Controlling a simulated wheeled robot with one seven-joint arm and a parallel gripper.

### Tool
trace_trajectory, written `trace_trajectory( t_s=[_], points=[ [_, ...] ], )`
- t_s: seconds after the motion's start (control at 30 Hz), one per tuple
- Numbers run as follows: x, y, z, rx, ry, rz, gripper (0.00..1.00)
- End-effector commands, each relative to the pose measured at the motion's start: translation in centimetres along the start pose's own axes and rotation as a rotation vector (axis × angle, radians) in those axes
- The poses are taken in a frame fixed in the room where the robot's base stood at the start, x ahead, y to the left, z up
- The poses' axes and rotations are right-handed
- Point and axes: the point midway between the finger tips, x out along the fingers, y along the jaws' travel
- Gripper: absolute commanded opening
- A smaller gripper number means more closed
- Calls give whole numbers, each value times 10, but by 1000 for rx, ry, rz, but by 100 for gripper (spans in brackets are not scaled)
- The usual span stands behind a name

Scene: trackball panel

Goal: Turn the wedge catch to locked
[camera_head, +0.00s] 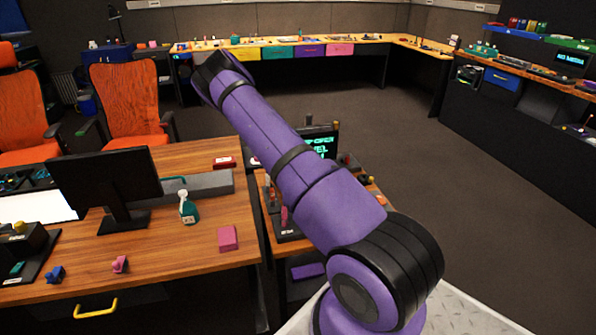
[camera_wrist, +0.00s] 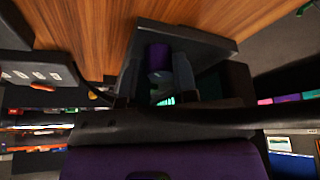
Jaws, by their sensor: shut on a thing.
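My gripper (camera_wrist: 158,76) shows in the wrist view, with one dark finger on each side of a purple piece (camera_wrist: 158,57). The gripper is shut on this piece, which sits against a dark panel (camera_wrist: 215,43). The piece may be the wedge catch, but its full shape and any lock marks are hidden by the fingers and shadow. In the head view my purple arm hides the gripper and the piece.
In the head view a small screen with green text (camera_head: 322,143) stands partly behind my arm. A wooden desk (camera_head: 150,240) at left holds a black monitor (camera_head: 105,180), a teal bottle (camera_head: 188,209) and a pink block (camera_head: 228,239). The floor (camera_head: 400,110) beyond is clear.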

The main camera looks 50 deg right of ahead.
Motion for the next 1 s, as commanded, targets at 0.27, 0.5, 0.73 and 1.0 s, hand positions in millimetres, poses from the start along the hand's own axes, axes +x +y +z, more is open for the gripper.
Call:
trace_trajectory(
  t_s=[0.27, 0.5, 0.73, 1.0],
  points=[
    [0, -1, 1, -2, -2, -1, 34],
    [0, 0, 1, -2, -1, -1, 53],
    [-7, -1, 0, -2, 0, -1, 53],
    [-52, -2, 1, -3, 0, -3, 53]
  ],
)
